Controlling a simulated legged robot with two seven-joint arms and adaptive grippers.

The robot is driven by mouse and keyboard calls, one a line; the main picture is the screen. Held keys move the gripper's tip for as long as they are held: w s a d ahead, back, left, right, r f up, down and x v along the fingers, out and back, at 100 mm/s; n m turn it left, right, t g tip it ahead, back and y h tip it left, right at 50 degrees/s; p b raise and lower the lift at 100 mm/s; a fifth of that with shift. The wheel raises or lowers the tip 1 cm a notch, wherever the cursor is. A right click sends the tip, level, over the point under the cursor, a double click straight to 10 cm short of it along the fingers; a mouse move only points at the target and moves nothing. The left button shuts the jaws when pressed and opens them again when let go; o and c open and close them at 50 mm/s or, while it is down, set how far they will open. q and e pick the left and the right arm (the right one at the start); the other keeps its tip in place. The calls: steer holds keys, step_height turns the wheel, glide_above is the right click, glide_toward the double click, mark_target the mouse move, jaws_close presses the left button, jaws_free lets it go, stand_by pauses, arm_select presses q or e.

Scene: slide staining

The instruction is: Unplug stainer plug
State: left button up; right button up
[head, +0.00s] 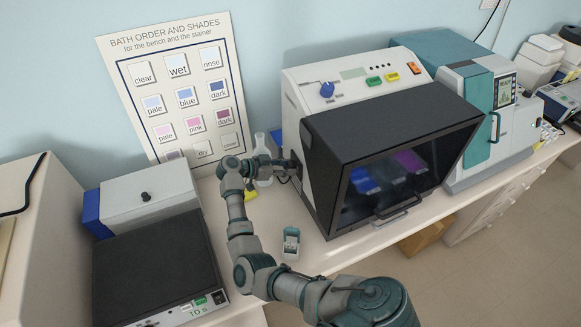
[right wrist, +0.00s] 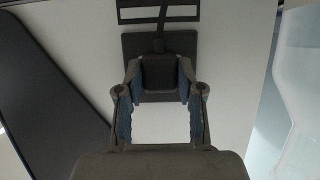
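The stainer (head: 310,110) is a white housing with a black hood in the middle of the bench in the head view. Its plug (right wrist: 160,74) is a dark block with a cord at its top, seated at a dark square socket plate (right wrist: 113,47) on the light side panel in the right wrist view. My right gripper (right wrist: 160,82) has a fingertip against each side of the plug and appears shut on it. In the head view my right gripper (head: 285,163) is at the stainer's left side, where the plug is too small to make out. My left gripper is not in view.
A flat dark-topped device (head: 150,265) and a grey-blue box (head: 150,200) stand at left. A small pale device (head: 291,243) lies on the bench by my right arm, with bottles (head: 262,150) behind the gripper. A teal-and-white machine (head: 490,110) stands right of the stainer.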

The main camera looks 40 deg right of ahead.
jaws_close()
steer(key=shift+w+a, duration=0.1)
steer(key=shift+a, duration=0.05)
steer(key=shift+w+a, duration=0.3)
steer(key=shift+a, duration=0.6)
steer(key=shift+w+a, duration=0.25)
steer(key=shift+a, duration=0.6)
steer(key=shift+w+a, duration=0.3)
steer(key=shift+a, duration=0.6)
steer(key=shift+s+d, duration=0.1)
